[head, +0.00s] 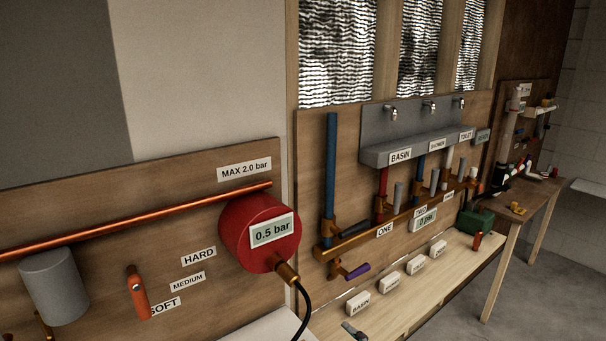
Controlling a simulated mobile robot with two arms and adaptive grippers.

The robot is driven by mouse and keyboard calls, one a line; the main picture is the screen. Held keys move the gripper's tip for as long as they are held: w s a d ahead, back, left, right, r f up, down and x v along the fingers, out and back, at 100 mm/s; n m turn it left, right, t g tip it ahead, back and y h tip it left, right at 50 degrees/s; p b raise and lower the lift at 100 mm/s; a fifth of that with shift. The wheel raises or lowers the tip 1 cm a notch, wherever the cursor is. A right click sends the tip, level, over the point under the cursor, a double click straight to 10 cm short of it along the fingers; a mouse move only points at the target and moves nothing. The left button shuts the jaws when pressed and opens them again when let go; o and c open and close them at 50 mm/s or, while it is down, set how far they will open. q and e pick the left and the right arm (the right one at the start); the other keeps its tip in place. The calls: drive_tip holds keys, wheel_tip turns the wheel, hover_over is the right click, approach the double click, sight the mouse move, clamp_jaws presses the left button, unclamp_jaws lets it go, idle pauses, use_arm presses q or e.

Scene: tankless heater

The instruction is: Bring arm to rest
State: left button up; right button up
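Neither of my grippers and no part of my arms can be made out in the head view. The nearest fittings are on the wooden board at the left. A red round vessel (251,240) there carries a "0.5 bar" display (272,231). An orange lever (138,291) hangs beside the HARD, MEDIUM and SOFT labels, its lower end close to the SOFT label (165,306). A grey cylinder (55,287) sits below a copper pipe (130,222).
A black hose (304,310) hangs from the vessel. Beyond stand a pipe board with a grey basin trough (420,134), a purple-handled valve (356,271), a bench with white labelled blocks (389,281) and a green box (476,221). Open floor (555,275) lies at right.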

drive_tip(key=s+d+f+m+g+h, duration=0.3)
drive_tip(key=s+d+f+m+g, duration=0.1)
drive_tip(key=s, duration=0.6)
drive_tip(key=s+d+f+m+g+h, duration=0.25)
drive_tip(key=s+d+f+m, duration=0.2)
drive_tip(key=s, duration=0.45)
drive_tip(key=s+d+f+m+g+h, duration=0.3)
drive_tip(key=s+d+f+g, duration=0.15)
drive_tip(key=s, duration=0.55)
wheel_tip(320, 180, down, 28)
drive_tip(key=g+b, duration=0.1)
drive_tip(key=b, duration=0.1)
drive_tip(key=s+d+f+g+b, duration=0.1)
drive_tip(key=s+d+f+b, duration=0.1)
drive_tip(key=s+f, duration=1.5)
drive_tip(key=shift+s+d+f+n+g, duration=0.15)
drive_tip(key=shift+d+f+n+g, duration=0.15)
drive_tip(key=shift+d+f+n, duration=0.1)
